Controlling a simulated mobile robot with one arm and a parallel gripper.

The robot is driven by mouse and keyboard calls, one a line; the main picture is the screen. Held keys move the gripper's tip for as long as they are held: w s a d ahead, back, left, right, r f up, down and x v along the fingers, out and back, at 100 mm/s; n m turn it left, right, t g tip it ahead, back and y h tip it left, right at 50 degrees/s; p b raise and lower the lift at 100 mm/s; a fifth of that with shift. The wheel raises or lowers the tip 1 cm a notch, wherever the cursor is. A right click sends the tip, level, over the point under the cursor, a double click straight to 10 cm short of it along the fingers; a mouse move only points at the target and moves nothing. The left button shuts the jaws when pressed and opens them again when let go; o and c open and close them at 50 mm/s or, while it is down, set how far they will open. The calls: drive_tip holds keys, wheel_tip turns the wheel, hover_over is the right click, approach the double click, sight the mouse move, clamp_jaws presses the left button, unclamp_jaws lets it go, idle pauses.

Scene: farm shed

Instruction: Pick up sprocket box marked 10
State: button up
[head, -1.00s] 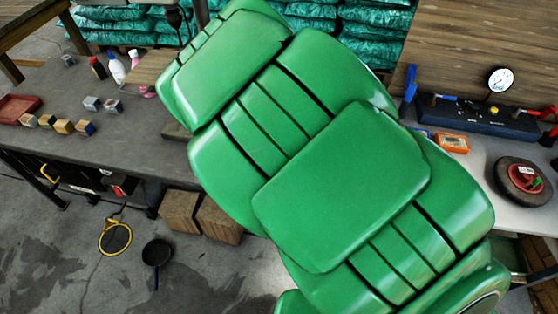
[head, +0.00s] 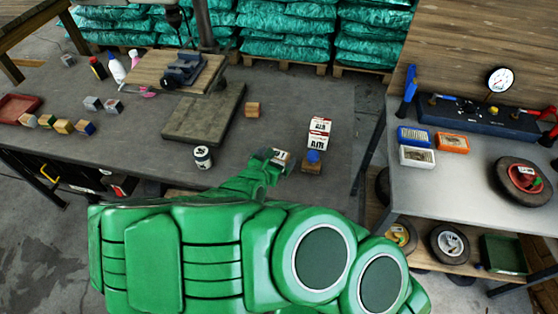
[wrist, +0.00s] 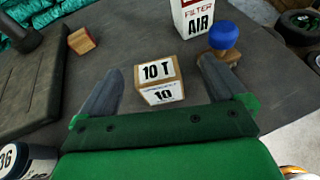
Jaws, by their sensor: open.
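The sprocket box (wrist: 159,80) is a small brown box with white labels reading "10 T" on top and "10" on the near side. It stands on the dark bench between my gripper's open fingers (wrist: 160,90) in the wrist view, with a gap on each side. In the head view the box (head: 281,157) is partly hidden by my green gripper (head: 268,160) at the bench's front right. My gripper is open and empty.
A white "AIR" filter box (wrist: 195,15) and a blue ball on a wooden block (wrist: 224,36) stand close behind and right. A can marked 36 (wrist: 22,160) is at lower left. A wooden block (wrist: 81,40) and a dark board (head: 205,115) lie to the left on the bench.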

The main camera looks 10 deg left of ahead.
sight(281, 153)
drive_tip(key=shift+s+a+f+n+y, duration=0.15)
drive_tip(key=shift+s+a+f+n, duration=0.15)
drive_tip(key=shift+f, duration=0.1)
drive_tip(key=shift+s+a+f+n+y, duration=0.15)
drive_tip(key=shift+a+f+n, duration=0.15)
drive_tip(key=shift+f, duration=0.1)
drive_tip(key=shift+x, duration=3.85)
drive_tip(key=shift+d+f, duration=0.1)
drive_tip(key=shift+d, duration=0.05)
drive_tip(key=shift+c, duration=0.3)
drive_tip(key=shift+s, duration=0.1)
drive_tip(key=c, duration=1.1)
drive_tip(key=shift+o, duration=0.2)
